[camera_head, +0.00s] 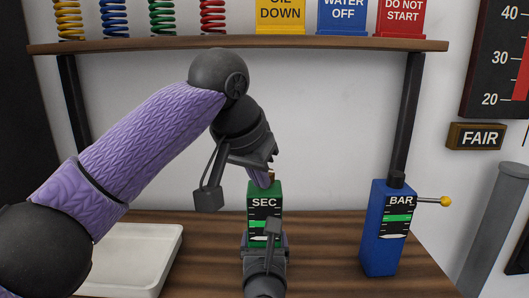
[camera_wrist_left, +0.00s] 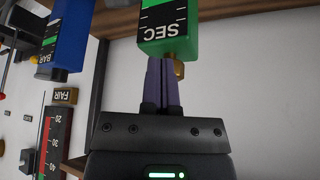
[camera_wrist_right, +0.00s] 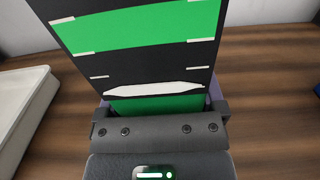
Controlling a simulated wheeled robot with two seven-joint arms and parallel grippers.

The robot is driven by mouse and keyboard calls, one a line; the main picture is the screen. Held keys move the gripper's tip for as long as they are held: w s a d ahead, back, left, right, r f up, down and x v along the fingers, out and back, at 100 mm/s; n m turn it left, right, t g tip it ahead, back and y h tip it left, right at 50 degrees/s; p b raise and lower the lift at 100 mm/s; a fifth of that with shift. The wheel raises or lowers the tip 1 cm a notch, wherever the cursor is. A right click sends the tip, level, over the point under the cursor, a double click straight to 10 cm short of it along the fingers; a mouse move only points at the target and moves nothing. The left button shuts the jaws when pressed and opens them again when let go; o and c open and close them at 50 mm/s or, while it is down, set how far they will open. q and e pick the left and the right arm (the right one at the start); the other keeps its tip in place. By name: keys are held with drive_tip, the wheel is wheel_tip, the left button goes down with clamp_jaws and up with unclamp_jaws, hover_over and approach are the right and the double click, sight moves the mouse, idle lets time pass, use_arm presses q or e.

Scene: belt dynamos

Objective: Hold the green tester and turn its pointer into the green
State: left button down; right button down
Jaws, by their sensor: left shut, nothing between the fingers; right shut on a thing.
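The green tester (camera_head: 277,200), labelled SEC, stands upright over the wooden table. My right gripper (camera_head: 264,247) is shut on its lower body from the front. In the right wrist view the tester's dial (camera_wrist_right: 150,68) shows a white pointer (camera_wrist_right: 152,89) below the green band (camera_wrist_right: 150,25). A brass knob (camera_wrist_left: 179,68) sticks out of the tester's top. My left gripper (camera_wrist_left: 162,88) is shut and empty, its purple fingertips at the top of the tester beside the knob. I cannot tell whether they touch it. The head view shows this left gripper (camera_head: 262,178) above the tester.
A blue BAR tester (camera_head: 375,235) with a yellow-tipped lever stands to the right. A white tray (camera_head: 165,245) lies at left. A shelf (camera_head: 240,44) with coloured springs and signs spans the back. A FAIR plate (camera_head: 477,137) and a gauge are at right.

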use_arm(q)
drive_tip(key=shift+w, duration=0.3)
drive_tip(key=shift+a, duration=0.2)
idle(0.4)
drive_tip(key=shift+w+a, duration=0.2)
drive_tip(key=shift+a, duration=0.15)
drive_tip(key=shift+w+a, duration=0.2)
drive_tip(key=shift+a, duration=0.05)
drive_tip(key=shift+w+a, duration=0.15)
idle(0.4)
drive_tip(key=shift+s+a+r, duration=0.1)
drive_tip(key=shift+s+a, duration=0.15)
wheel_tip(320, 180, up, 6)
drive_tip(key=shift+f, duration=0.1)
